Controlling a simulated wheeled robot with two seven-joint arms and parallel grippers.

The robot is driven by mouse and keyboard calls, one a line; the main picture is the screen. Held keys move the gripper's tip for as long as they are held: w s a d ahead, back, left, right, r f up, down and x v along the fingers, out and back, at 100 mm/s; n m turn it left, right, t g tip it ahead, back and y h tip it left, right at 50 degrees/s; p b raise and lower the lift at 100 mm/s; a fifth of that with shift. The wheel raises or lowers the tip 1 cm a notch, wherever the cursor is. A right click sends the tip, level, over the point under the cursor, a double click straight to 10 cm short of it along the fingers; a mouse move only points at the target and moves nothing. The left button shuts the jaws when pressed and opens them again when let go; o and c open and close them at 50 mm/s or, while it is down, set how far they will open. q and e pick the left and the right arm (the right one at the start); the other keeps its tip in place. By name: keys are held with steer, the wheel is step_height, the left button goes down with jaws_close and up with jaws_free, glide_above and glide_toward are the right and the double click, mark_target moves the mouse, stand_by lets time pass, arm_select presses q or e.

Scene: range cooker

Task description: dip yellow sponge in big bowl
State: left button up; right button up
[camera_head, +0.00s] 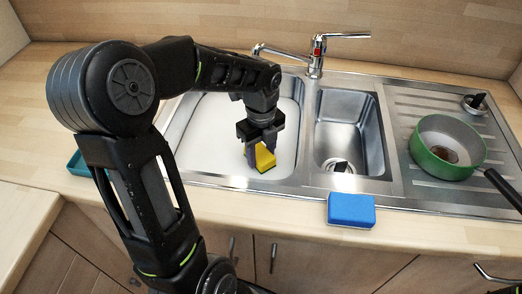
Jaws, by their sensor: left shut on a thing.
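My left gripper (262,148) is shut on the yellow sponge (265,158), which has a dark underside or edge. It holds the sponge, tilted, over the big left sink bowl (200,120), near its front right part. The bowl has a whitish, even surface inside, which looks like liquid. I cannot tell whether the sponge touches that surface. My left arm comes in from the left and hides part of the bowl's left side. My right gripper is not clearly in view.
A small bowl (345,146) sits right of the big one. A blue sponge (351,210) lies on the counter's front edge. A green pan (446,147) with a stained inside stands on the drainboard (415,100). The faucet (316,58) rises behind. A teal item (78,165) is partly hidden at left.

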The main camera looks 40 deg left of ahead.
arm_select(q)
steer(key=shift+f, duration=0.65)
stand_by(0.7)
step_height(320, 180, up, 16)
steer(key=p, duration=1.3)
stand_by(1.5)
